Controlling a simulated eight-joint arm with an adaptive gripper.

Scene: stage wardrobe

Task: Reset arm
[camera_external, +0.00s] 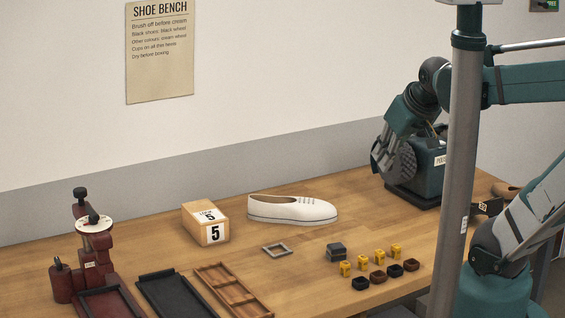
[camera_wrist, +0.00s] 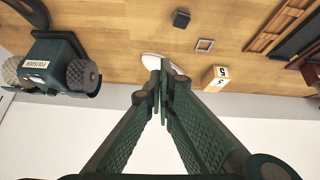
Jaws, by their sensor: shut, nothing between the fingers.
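My gripper (camera_wrist: 161,78) is shut, its two green fingers meeting at the tips with nothing between them. In the wrist view the tips overlap part of the white shoe (camera_wrist: 184,71), and the shoe is partly hidden behind them. In the external view my arm reaches in from the right and bends down near the polisher (camera_external: 428,170). The exact place of the fingertips is hard to make out there. The white shoe (camera_external: 293,210) rests on the bench, left of the polisher and apart from it.
The bench (camera_external: 350,232) holds a box marked 5 (camera_external: 206,223), a small grey frame (camera_external: 277,250), a dark block (camera_external: 336,251) and several yellow and dark pieces. A red press (camera_external: 92,240), a black tray (camera_external: 172,292) and a wooden tray (camera_external: 232,288) stand front left. A metal post (camera_external: 459,180) rises at right.

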